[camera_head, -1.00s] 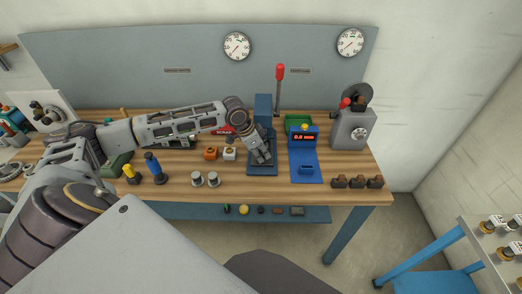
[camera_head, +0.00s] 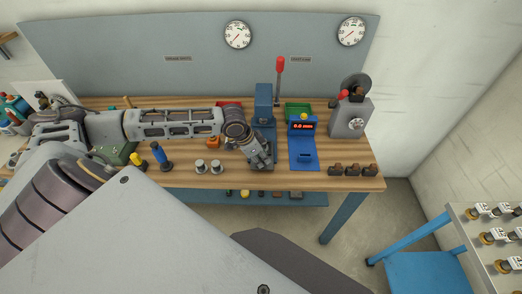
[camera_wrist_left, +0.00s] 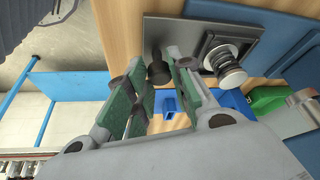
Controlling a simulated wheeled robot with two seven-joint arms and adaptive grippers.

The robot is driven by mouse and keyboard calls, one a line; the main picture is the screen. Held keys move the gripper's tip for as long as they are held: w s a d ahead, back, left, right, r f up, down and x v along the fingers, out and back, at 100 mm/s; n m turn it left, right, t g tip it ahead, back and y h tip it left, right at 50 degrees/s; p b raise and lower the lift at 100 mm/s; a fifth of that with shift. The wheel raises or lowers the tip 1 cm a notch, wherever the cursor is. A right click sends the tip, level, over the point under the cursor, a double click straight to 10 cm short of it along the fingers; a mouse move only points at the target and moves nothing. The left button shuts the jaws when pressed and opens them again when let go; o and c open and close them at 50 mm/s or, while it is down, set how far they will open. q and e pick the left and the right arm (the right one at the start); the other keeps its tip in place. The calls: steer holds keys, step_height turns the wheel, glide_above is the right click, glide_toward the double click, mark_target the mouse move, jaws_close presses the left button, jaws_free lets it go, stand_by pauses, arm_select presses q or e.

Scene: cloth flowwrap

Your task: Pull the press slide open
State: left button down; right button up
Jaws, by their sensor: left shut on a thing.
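The press (camera_head: 264,100) is a blue column with a red-tipped lever, standing on a dark base near the back of the bench. My left gripper (camera_head: 265,165) is in front of it, near the bench's front edge, pointing down. In the left wrist view the green-padded fingers (camera_wrist_left: 158,68) are closed around a dark round knob (camera_wrist_left: 159,74) beside the edge of a grey plate. A smaller dark plate with a round silver part (camera_wrist_left: 229,70) lies on that grey plate. The arm hides part of the slide in the head view. My right gripper is not in view.
Dark blocks (camera_head: 352,170) lie at the front right. Silver cylinders (camera_head: 216,166) and an orange block (camera_head: 213,142) are left of the gripper.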

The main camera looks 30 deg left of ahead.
arm_select(q)
steer(key=shift+s+d, duration=0.15)
steer(key=shift+s, duration=0.15)
steer(key=c, duration=1.3)
jaws_free()
steer(key=shift+w, duration=0.1)
steer(key=shift+v, duration=5.95)
